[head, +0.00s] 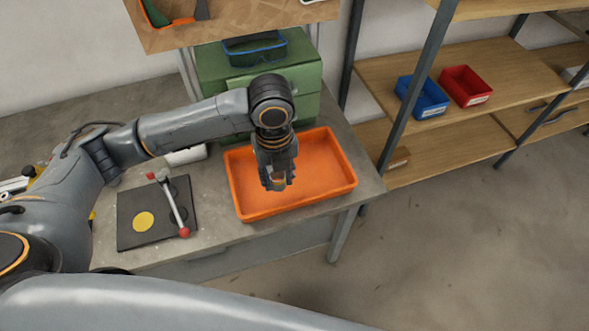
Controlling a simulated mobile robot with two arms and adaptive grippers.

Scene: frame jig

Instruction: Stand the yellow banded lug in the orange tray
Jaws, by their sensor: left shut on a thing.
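The orange tray (318,195) lies on the grey workbench, near its right end. My left gripper (278,185) points down over the left-middle part of the tray. It is shut on a small yellowish piece, the yellow banded lug (281,184). The fingers hide most of the lug, so its bands cannot be made out. I cannot tell whether the lug touches the tray floor. The rest of the tray floor looks empty. My right gripper is not in view.
A black plate (127,231) with a yellow disc (143,222) and a red-ended grey bar (174,206) lies left of the tray. A green drawer box (300,80) stands behind. Shelves at right hold blue (424,97) and red (465,87) bins.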

